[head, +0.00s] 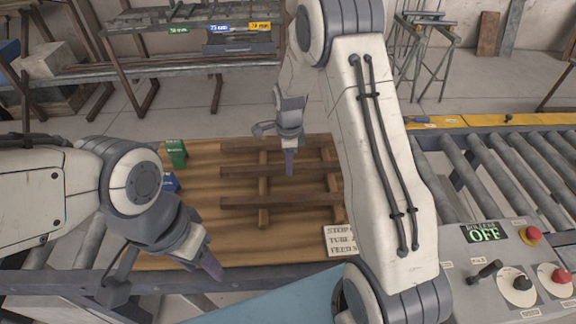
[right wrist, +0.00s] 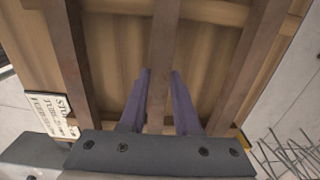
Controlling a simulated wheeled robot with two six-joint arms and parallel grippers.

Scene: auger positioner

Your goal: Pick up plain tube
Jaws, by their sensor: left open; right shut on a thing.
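Several brown square tubes lie side by side over crosspieces on a wooden board (head: 190,240). The middle brown tube (head: 245,171) also shows in the right wrist view (right wrist: 165,35). My right gripper (head: 289,168) is shut on this middle tube, with a purple finger on each side of it in the right wrist view (right wrist: 161,90). No markings can be made out on the tube, and its right end is hidden behind my right arm. My left gripper (head: 211,266) is open and empty at the board's front left edge, apart from the tubes.
Green (head: 176,153) and blue (head: 170,182) blocks stand at the board's left. A lettered sign (head: 340,240) lies at its front right. A roller conveyor (head: 500,165) and control panel (head: 510,265) reading OFF are on the right. A rack (head: 190,22) stands behind.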

